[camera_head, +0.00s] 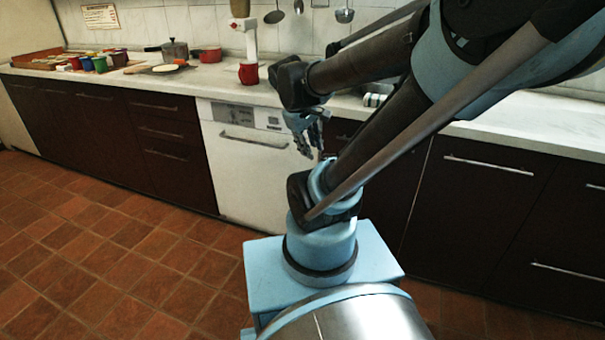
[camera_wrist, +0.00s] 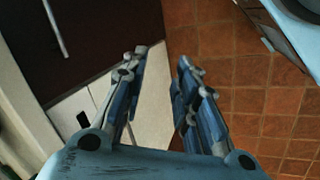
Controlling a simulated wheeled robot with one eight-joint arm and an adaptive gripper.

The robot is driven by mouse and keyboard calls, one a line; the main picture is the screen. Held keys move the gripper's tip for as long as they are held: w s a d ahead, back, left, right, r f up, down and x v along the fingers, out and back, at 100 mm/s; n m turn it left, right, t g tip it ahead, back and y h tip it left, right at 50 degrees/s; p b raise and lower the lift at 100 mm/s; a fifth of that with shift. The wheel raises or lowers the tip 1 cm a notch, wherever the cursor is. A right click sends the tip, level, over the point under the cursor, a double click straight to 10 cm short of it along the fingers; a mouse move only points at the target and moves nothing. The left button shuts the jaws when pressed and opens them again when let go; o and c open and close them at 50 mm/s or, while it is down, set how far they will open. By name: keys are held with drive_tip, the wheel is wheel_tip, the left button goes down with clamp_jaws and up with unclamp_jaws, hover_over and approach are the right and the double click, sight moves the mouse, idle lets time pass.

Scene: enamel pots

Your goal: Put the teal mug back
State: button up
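My gripper (camera_head: 308,140) hangs in front of the white dishwasher, below the counter's front edge. In the wrist view my gripper (camera_wrist: 160,60) has its two fingers apart with nothing between them. A row of small coloured mugs (camera_head: 100,64) stands on the far left of the counter. They are too small to tell surely which one is teal. No mug shows in the wrist view.
The pale counter (camera_head: 510,120) runs along the wall above dark cabinets and the white dishwasher (camera_head: 240,165). A lidded pot (camera_head: 175,52), a red pot (camera_head: 210,55) and a white appliance with a red base (camera_head: 249,73) stand on it. The tiled floor (camera_head: 110,250) is clear at left.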

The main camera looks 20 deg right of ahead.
drive_tip(key=s+a+f+m+y, duration=0.3)
drive_tip(key=s+a+f+m, duration=0.1)
drive_tip(key=s, duration=0.3)
drive_tip(key=shift+f+m, duration=0.4)
drive_tip(key=shift+m, duration=0.4)
idle(0.5)
